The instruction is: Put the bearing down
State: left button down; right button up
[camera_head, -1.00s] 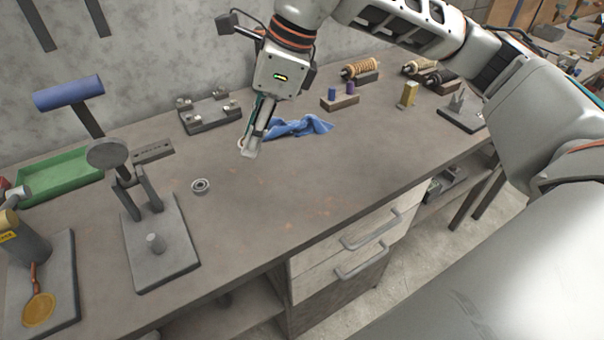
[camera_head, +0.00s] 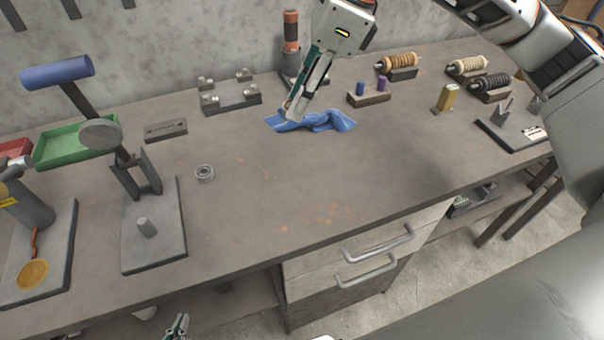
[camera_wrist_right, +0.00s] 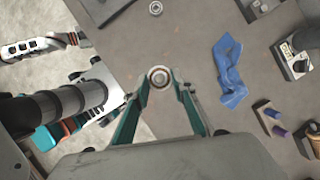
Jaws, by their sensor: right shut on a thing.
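My right gripper (camera_head: 294,108) is shut on a bearing (camera_wrist_right: 159,77), a small metal ring held between its fingertips in the right wrist view. In the head view this gripper hangs by the left part of the blue cloth (camera_head: 325,121), and the bearing is hardly visible there. A second bearing (camera_head: 205,173) lies flat on the workbench (camera_head: 250,215), to the left of the gripper; it also shows at the top of the right wrist view (camera_wrist_right: 156,8). My left gripper (camera_head: 177,328) only pokes in at the bottom edge, in front of the bench; its opening is unclear.
A grey press stand with a short peg (camera_head: 147,228) stands left of the loose bearing. Behind are a green tray (camera_head: 75,146), a grey fixture block (camera_head: 230,97) and a block with blue and purple pegs (camera_head: 368,98). Coils (camera_head: 398,64) stand back right. The bench's middle is clear.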

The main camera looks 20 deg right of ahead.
aim_at(294, 182)
notch_tip(294, 182, down, 19)
jog(key=shift+r+b, duration=0.2)
jog(key=shift+b, duration=0.1)
jog(key=shift+f, duration=0.1)
jog(key=o, duration=0.7)
jog(key=shift+f, duration=0.1)
jog(key=o, duration=0.4)
jog(key=v, duration=1.2)
jog(key=shift+r, duration=0.2)
